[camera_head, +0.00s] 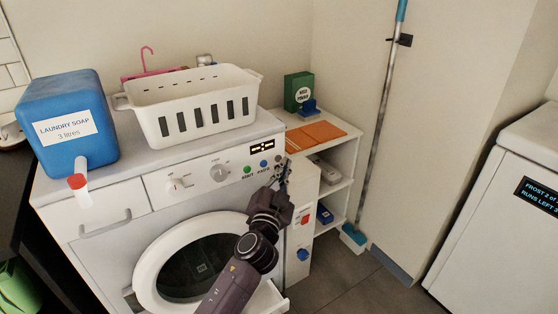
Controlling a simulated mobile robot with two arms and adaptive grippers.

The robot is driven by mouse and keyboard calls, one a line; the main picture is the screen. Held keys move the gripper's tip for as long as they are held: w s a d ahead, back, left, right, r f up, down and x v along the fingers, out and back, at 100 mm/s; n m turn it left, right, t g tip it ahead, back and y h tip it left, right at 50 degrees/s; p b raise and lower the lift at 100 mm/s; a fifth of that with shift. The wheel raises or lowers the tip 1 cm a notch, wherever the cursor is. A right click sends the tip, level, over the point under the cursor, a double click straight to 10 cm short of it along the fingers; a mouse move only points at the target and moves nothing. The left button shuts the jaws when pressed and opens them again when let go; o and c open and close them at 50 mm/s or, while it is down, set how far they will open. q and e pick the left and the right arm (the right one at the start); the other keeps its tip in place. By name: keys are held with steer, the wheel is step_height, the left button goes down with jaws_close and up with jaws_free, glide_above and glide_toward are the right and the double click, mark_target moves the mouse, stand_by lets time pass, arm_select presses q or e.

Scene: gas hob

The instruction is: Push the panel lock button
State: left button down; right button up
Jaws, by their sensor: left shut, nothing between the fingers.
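The white washing machine's control panel (205,172) has a green button (248,170) and a blue button (264,163) below a small dark display (262,147). The labels under the buttons are too small to read surely, so I cannot tell which one is the panel lock. My left gripper (283,168) is shut and empty, at the panel's right end, just right of the blue button. It hides part of the panel there. I cannot tell whether its tips touch the panel. My right gripper is not in view.
The round door (148,262) is below. A white basket (195,105) and a blue soap container (70,125) stand on top. A white shelf (340,150) is at right, with a mop (383,110) leaning beyond it.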

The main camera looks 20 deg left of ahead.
arm_select(q)
steer(key=shift+s+d+b, duration=0.2)
steer(key=shift+s+d, duration=0.75)
steer(key=shift+d, duration=0.25)
steer(key=shift+s+d+b, duration=0.15)
steer(key=shift+s+d, duration=0.75)
steer(key=shift+d, duration=0.25)
